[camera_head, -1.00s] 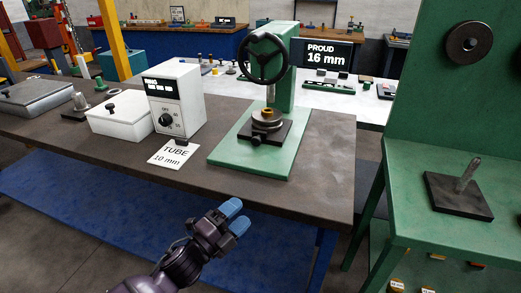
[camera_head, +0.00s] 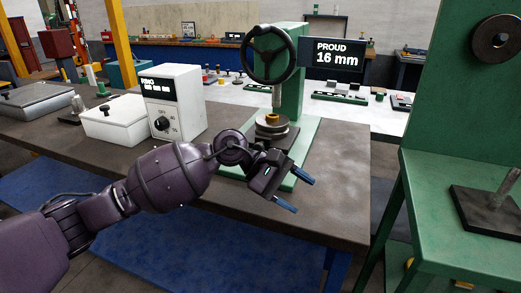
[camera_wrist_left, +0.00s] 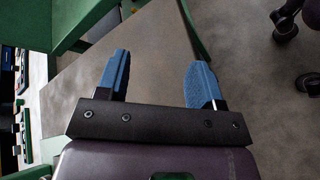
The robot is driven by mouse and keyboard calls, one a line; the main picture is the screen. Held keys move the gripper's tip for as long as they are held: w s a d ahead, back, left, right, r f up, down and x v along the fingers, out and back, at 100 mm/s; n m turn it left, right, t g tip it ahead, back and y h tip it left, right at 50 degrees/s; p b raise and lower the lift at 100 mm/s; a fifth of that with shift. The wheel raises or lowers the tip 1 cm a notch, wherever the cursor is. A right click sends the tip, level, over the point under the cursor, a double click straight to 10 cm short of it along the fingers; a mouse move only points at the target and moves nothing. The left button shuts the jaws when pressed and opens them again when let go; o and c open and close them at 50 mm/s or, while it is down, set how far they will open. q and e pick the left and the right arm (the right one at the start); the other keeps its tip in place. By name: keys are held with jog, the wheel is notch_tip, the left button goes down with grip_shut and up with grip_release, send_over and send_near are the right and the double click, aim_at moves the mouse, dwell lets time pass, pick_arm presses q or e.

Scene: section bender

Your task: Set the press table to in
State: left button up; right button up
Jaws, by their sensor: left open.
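The green press (camera_head: 291,85) with a black handwheel (camera_head: 269,54) stands on the brown bench. Under its spindle is the dark press table (camera_head: 287,139), carrying a round stack with a brass ring (camera_head: 272,118) on top. My forearm and wrist hide the table's front and part of the green base. My left gripper (camera_head: 297,190) is open and empty, in front of the press and near the base's front right edge in the picture. In the left wrist view its two blue fingers (camera_wrist_left: 158,75) are spread over the bench top, with nothing between them. My right gripper is not in view.
A white control box (camera_head: 176,100) and a white lidded box (camera_head: 115,120) stand left of the press. A sign (camera_head: 338,59) reads PROUD 16 mm. A green machine (camera_head: 460,190) stands at the right, across a gap. The bench's right end (camera_head: 340,200) is clear.

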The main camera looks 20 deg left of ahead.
aim_at(258, 144)
pick_arm(q)
jog(key=w+a+m+y, duration=0.2)
jog(key=w+a+m+t+y+b, duration=0.1)
jog(key=w+a+m+y, duration=0.1)
jog(key=w, duration=0.1)
jog(key=w+a+r+m+y+b, duration=0.1)
jog(key=w+a+m+y, duration=0.1)
jog(key=shift+w+t, duration=0.3)
jog(key=shift+w, duration=0.1)
jog(key=w+a+r+m+t+y+b, duration=0.35)
jog(key=w+a+r+y, duration=0.3)
jog(key=a, duration=0.25)
jog(key=shift+g, duration=0.45)
jog(key=b+x, duration=0.1)
jog(key=x, duration=0.8)
jog(key=shift+s+d, duration=0.15)
jog(key=shift+d, duration=0.05)
jog(key=shift+w+f+b, duration=0.3)
jog(key=shift+f+b, duration=0.1)
jog(key=shift+f, duration=0.15)
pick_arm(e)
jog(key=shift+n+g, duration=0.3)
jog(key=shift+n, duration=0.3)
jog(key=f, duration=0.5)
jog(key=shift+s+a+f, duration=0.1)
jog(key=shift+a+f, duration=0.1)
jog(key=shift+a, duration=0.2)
